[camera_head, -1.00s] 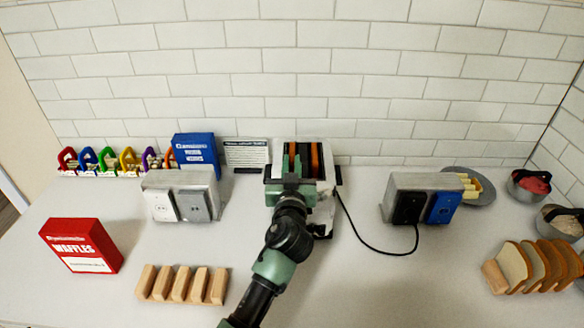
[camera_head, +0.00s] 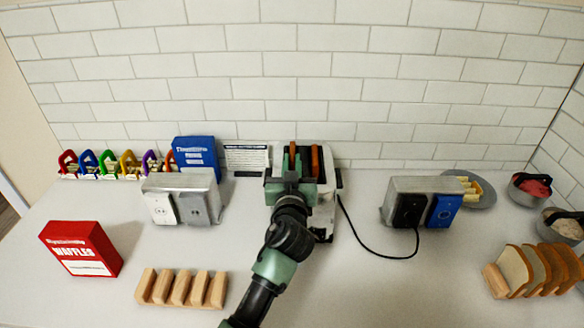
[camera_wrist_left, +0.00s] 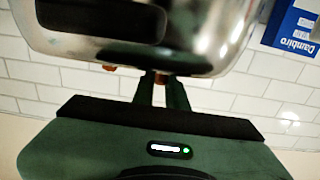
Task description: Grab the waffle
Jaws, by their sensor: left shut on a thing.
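A silver and black toaster (camera_head: 325,200) stands against the back wall. Two orange-brown slices stick up from its top, a left one (camera_head: 292,157) and a right one (camera_head: 316,162); they look like waffles, though little of them shows. My left gripper (camera_head: 292,170) is at the toaster top, shut on the left waffle. In the left wrist view the two fingers (camera_wrist_left: 162,90) are close together, with a bit of orange-brown between their tips, by the shiny toaster (camera_wrist_left: 215,40). The lower parts of the slices are hidden in the toaster. My right gripper is not in view.
A red waffle box (camera_head: 80,248) and a wooden rack (camera_head: 180,288) are at the left. Grey outlet boxes (camera_head: 180,198) (camera_head: 424,200) flank the toaster, whose black cord (camera_head: 365,243) runs right. Bread slices (camera_head: 530,270) stand at the right.

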